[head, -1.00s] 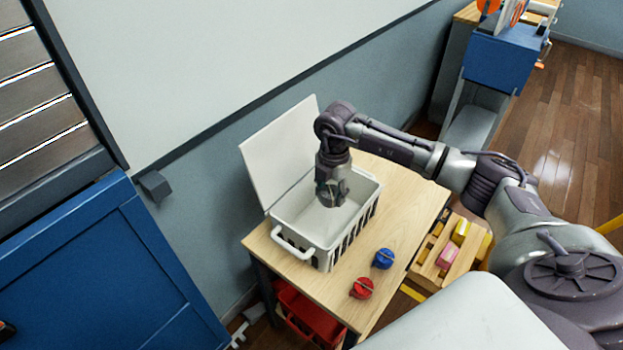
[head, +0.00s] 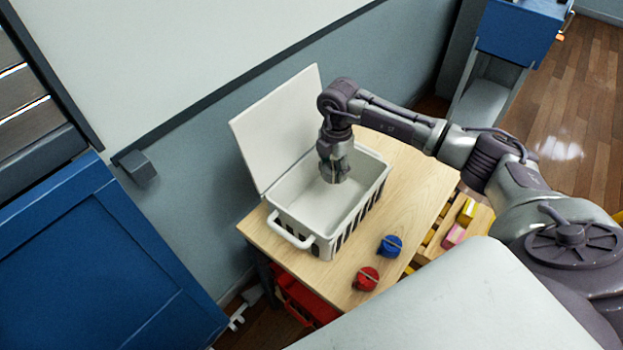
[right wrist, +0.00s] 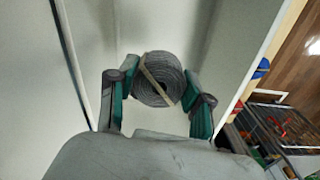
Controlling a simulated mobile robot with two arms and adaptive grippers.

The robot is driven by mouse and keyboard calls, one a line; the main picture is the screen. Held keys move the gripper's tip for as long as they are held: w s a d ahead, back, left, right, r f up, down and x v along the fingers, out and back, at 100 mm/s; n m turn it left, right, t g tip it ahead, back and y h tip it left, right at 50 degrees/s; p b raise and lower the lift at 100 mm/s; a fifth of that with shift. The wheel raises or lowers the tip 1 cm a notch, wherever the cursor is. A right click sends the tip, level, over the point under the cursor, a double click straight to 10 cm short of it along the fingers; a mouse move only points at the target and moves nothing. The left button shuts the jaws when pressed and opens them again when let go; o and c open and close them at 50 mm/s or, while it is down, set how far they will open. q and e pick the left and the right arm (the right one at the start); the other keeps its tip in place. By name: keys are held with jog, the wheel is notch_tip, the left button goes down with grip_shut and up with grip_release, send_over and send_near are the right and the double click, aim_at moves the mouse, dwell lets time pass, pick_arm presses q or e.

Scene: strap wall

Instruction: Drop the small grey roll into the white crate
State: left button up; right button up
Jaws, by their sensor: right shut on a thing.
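The white crate (head: 290,208) stands on a small wooden table with its lid (head: 275,125) raised against the wall side. My right gripper (head: 335,172) points down over the crate's opening, toward its far end. In the right wrist view, the small grey roll (right wrist: 158,80), with a pale band around it, sits between the fingers of my right gripper (right wrist: 160,92), which is shut on it. The crate's pale inside surrounds the roll in that view. In the head view the roll is hidden or too small to tell apart from the gripper. My left gripper is not in view.
A blue roll (head: 390,246) and a red roll (head: 366,279) lie on the wooden table (head: 415,195) beside the crate. A red bin (head: 305,300) is under the table. A wooden box with yellow and pink items (head: 470,225) is at the right.

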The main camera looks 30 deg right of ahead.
jog(key=shift+a, duration=0.1)
jog(key=o, duration=1.1)
jog(key=shift+r, duration=0.15)
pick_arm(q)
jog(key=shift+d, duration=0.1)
pick_arm(e)
notch_tip(320, 180, up, 12)
jog(key=shift+f, duration=0.1)
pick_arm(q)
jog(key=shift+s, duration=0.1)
pick_arm(e)
jog(key=shift+s, duration=0.1)
